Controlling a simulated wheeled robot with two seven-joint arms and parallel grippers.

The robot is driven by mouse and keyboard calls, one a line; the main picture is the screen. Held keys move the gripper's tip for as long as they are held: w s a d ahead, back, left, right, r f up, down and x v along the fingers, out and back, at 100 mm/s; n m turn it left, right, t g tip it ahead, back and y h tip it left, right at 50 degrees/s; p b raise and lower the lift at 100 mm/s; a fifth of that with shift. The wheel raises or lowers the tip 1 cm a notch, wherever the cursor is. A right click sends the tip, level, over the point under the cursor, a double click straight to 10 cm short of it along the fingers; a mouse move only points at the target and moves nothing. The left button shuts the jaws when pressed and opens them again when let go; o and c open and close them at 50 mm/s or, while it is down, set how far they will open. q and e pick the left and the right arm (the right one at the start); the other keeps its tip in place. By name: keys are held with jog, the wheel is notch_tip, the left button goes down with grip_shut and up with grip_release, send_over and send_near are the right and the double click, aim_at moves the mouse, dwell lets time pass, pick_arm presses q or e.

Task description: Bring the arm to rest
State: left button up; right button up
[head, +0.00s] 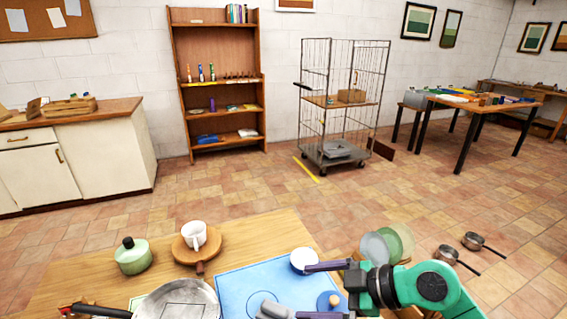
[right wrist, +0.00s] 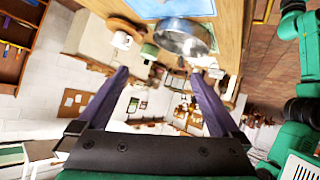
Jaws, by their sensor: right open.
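My right arm, green and black, comes in at the lower right of the head view. Its gripper (head: 302,291) is open above the blue mat (head: 238,284) on the wooden table (head: 262,228), its purple fingers pointing left. The right wrist view shows the two fingers (right wrist: 157,74) wide apart with nothing between them. A small white bowl (head: 302,259) appears by the tip of the far finger; I cannot tell whether they touch. My left gripper is not in view.
A pan (head: 180,303), a green lidded pot (head: 132,256) and a white mug (head: 195,235) on a round wooden board (head: 181,250) stand left of the mat. Plates (head: 398,240) stand upright near my right arm. Two saucepans (head: 474,241) lie on the floor at right.

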jog(key=w+d+r+m+t+y, duration=0.2)
jog(key=r+t, duration=0.4)
jog(key=r, duration=0.2)
jog(key=w+d+r+m+t+y, duration=0.1)
jog(key=w+d+r+m+t, duration=0.15)
jog(key=r+t, duration=0.4)
jog(key=w+d+f+m+h, duration=0.1)
jog(key=d+f+m+h, duration=0.4)
jog(key=d+m+h, duration=0.25)
jog(key=w+d+f+m+h, duration=0.1)
jog(key=d+f+m+h, duration=0.5)
jog(key=d+h, duration=0.3)
jog(key=s+a+f+n+g+y, duration=0.3)
jog(key=s+f+g, duration=1)
jog(key=s+f, duration=0.6)
notch_tip(320, 180, down, 24)
jog(key=g, duration=0.2)
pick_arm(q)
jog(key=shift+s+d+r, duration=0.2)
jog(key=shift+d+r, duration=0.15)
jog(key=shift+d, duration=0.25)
pick_arm(e)
jog(key=s+d+f, duration=0.2)
jog(key=s+f, duration=1.3)
jog(key=s, duration=0.3)
jog(key=shift+d+f+n+g, duration=0.15)
jog(key=shift+d+n+g, duration=0.2)
jog(key=shift+g, duration=0.1)
